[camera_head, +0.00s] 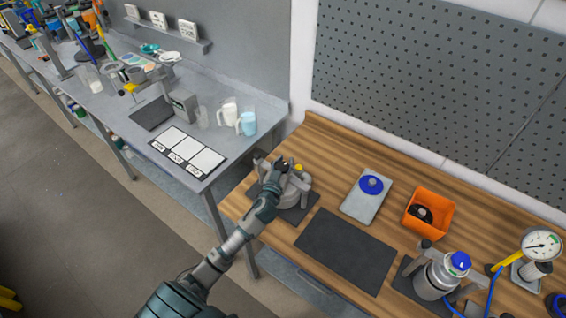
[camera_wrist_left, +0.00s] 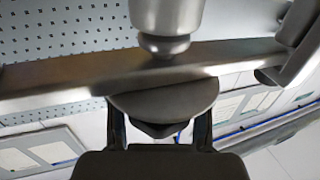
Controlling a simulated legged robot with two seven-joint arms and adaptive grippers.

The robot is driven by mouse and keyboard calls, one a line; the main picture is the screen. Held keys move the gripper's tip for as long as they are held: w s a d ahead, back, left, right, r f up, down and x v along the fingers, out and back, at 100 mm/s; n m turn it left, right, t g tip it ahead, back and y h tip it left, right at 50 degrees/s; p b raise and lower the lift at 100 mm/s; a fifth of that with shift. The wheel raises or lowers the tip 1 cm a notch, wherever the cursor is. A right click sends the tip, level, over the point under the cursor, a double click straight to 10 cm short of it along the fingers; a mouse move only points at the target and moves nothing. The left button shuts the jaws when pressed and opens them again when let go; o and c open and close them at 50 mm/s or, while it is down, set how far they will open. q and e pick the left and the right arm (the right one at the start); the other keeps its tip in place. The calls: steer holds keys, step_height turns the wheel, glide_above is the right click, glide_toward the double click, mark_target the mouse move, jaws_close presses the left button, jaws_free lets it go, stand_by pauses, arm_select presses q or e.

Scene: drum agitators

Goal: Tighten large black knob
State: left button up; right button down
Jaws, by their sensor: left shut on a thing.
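My left gripper (camera_head: 281,165) reaches over a grey metal drum unit (camera_head: 296,190) on a dark mat, at the left end of the wooden bench. In the left wrist view, the left gripper's two fingers (camera_wrist_left: 160,133) stand on either side of a dark round knob (camera_wrist_left: 163,98), and they are shut on it. The knob sits under a metal bar (camera_wrist_left: 60,80) and a metal cylinder (camera_wrist_left: 165,20). In the head view the knob is mostly hidden by the gripper. My right gripper is not in view.
A bare dark mat (camera_head: 345,250) lies right of the drum unit. Beyond are a grey plate with a blue disc (camera_head: 371,184), an orange bin (camera_head: 429,213), a second metal drum unit (camera_head: 438,275) and a pressure gauge (camera_head: 541,244). A pegboard (camera_head: 440,90) stands behind.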

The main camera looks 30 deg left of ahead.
arm_select(q)
steer(key=m+h, duration=0.1)
steer(key=h, duration=0.1)
steer(key=m+h+p, duration=0.1)
steer(key=h, duration=0.1)
steer(key=m+h+p, duration=0.1)
steer(key=shift+d+m+h, duration=0.35)
steer(key=shift+m+h, duration=0.05)
steer(key=m+h, duration=0.2)
steer(key=h+p, duration=0.1)
steer(key=h, duration=0.1)
steer(key=shift+d+f+m+g, duration=0.1)
steer(key=shift+d+m+g, duration=0.15)
steer(key=shift+m+g, duration=0.15)
steer(key=h, duration=0.1)
steer(key=m+g+h, duration=0.1)
steer(key=m+h+b, duration=0.1)
steer(key=shift+s+d+g+h, duration=0.1)
steer(key=shift+d+g+h, duration=0.2)
steer(key=shift+g, duration=0.1)
steer(key=m+h, duration=0.1)
steer(key=m+g+h+b, duration=0.1)
steer(key=shift+s+d+g+h, duration=0.15)
steer(key=shift+g+h, duration=0.15)
steer(key=shift+s+d+m+g+h+b, duration=0.15)
steer(key=shift+m+g+h+b, duration=0.35)
steer(key=shift+m+g+h, duration=0.35)
steer(key=shift+r, duration=0.2)
steer(key=o, duration=1)
steer(key=shift+s, duration=0.1)
